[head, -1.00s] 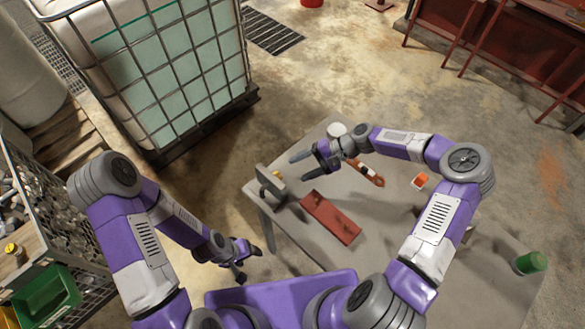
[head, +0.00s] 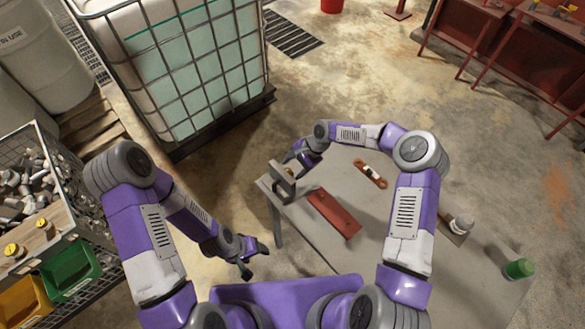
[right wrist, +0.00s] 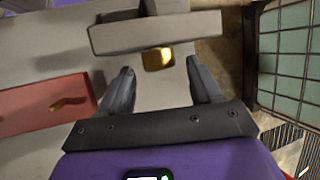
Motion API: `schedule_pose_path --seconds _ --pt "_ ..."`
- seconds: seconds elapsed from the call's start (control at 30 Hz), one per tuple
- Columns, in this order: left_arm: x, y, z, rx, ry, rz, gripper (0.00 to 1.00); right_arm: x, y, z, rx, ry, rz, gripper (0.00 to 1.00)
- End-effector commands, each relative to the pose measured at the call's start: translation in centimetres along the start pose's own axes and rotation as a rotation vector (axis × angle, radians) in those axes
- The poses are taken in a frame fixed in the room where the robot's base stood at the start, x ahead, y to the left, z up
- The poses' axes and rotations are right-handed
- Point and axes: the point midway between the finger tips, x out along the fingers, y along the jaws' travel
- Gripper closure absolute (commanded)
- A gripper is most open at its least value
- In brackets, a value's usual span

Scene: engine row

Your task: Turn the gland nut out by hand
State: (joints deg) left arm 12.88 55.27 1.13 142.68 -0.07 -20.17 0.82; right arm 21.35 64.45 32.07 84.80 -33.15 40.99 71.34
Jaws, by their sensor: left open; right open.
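The gland nut appears to be the brass-coloured piece (right wrist: 157,58) just below the grey block of a fixture (right wrist: 150,35) in the right wrist view. My right gripper (right wrist: 160,72) is open, its two fingers apart on either side of the line to the brass piece. The piece lies about level with or beyond the fingertips; I see no contact. In the head view my right gripper (head: 297,160) is beside the grey fixture (head: 281,183) at the table's left corner, its fingers partly hidden. My left gripper (head: 250,258) is open and empty, off the table's left edge.
A red block (head: 333,212) lies on the grey table (head: 300,235) near the fixture. A red piece with a white middle (head: 370,174), a white-topped container (head: 462,224) and a green-capped item (head: 519,268) are farther right. A caged tank (head: 190,70) stands beyond the table.

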Motion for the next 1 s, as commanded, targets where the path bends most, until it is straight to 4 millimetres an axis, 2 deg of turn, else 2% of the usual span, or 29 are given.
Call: schedule_pose_path --seconds 0.17,0.43,0.8,1.0 --pt "-0.10 0.03 0.01 0.000 0.000 0.000 0.34 1.45 0.01 0.08 0.001 -0.002 0.001 0.36" --pt "-0.10 0.04 0.01 0.000 0.000 0.000 0.34 1.59 0.01 0.04 0.000 -0.001 0.000 0.36" --pt "-0.11 0.04 0.01 0.000 0.000 0.000 0.34 1.56 0.02 0.03 0.000 -0.001 0.000 0.91" --pt "0.09 -0.04 0.00 0.000 0.000 0.000 0.34 1.58 0.07 -0.04 -0.005 0.000 -0.014 0.92"
